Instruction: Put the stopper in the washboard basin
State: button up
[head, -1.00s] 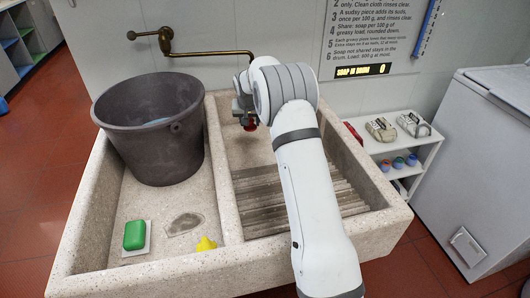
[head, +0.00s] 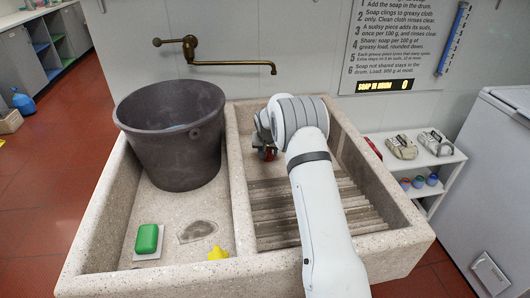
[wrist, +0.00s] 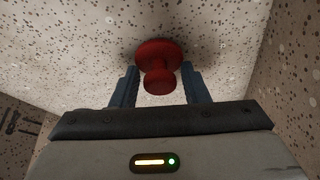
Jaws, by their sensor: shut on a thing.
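The red stopper (wrist: 158,80), a disc with a knob, is between the two blue-grey fingers of my gripper (wrist: 160,84) in the wrist view. My gripper is shut on its knob. The disc is close to the pale speckled stone; I cannot tell whether it touches or sits in a drain. In the head view, my gripper (head: 267,151) is low at the far end of the washboard basin (head: 342,142), behind the ridged slope. Only a little red of the stopper (head: 268,155) shows there. My arm hides part of the basin, and no drain hole is visible.
A dark bucket (head: 172,150) stands in the left basin, with green soap (head: 147,238) and a yellow thing (head: 217,253) nearer the front. A brass tap (head: 230,64) reaches over from the wall. A shelf (head: 445,160) is at the right.

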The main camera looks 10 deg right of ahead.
jog(key=o, duration=1)
